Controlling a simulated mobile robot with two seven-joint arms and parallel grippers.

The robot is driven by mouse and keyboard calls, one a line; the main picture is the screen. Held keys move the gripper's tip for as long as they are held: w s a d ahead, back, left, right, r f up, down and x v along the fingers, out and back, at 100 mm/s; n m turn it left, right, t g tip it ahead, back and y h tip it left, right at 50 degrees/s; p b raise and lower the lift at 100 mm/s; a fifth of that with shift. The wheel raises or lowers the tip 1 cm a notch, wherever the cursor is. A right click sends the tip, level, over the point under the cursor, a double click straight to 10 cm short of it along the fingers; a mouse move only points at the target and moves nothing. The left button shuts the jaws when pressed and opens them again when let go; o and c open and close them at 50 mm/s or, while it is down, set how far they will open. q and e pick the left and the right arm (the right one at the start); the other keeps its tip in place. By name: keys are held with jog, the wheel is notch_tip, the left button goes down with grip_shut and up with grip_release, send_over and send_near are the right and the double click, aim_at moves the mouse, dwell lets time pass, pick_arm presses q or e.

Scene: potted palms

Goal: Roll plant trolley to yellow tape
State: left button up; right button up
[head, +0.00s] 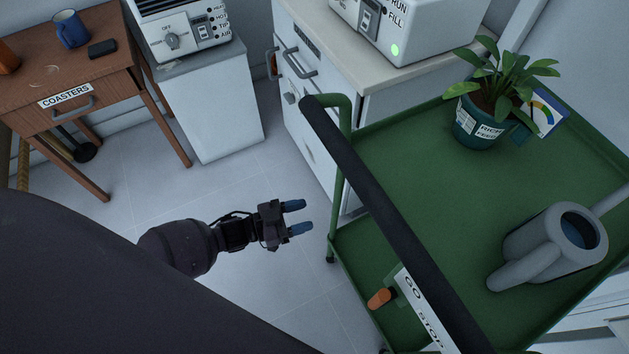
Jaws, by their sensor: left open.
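The green plant trolley (405,170) stands at the right of the head view. Its black push handle (385,205) runs along its near left side. On its top tray are a potted plant (483,121) with a "RICH FEED" label and a grey watering can (545,250). An orange lever (380,299) sits beside a "GO STOP" label (422,308) below the handle. My left gripper (300,217) is open and empty, left of the handle and apart from it, pointing toward the trolley. My right gripper is not in view. No yellow tape shows on the visible floor.
A wooden desk (95,75) with a blue mug (70,29) stands at the upper left. A white cabinet (215,105) and a drawer unit (310,130) line the back, the latter close to the trolley. Bare tiled floor (240,190) lies left of the trolley.

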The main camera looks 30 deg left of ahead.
aim_at(333, 208)
pick_arm(q)
jog(key=shift+w, duration=0.1)
dwell(0.3)
jog(key=b+x, duration=0.1)
jog(key=x, duration=0.8)
jog(key=shift+d+f, duration=0.15)
jog(key=shift+d, duration=0.05)
jog(key=shift+b+x, duration=0.3)
jog(key=shift+x, duration=0.45)
jog(key=shift+w, duration=0.1)
grip_shut()
dwell(0.6)
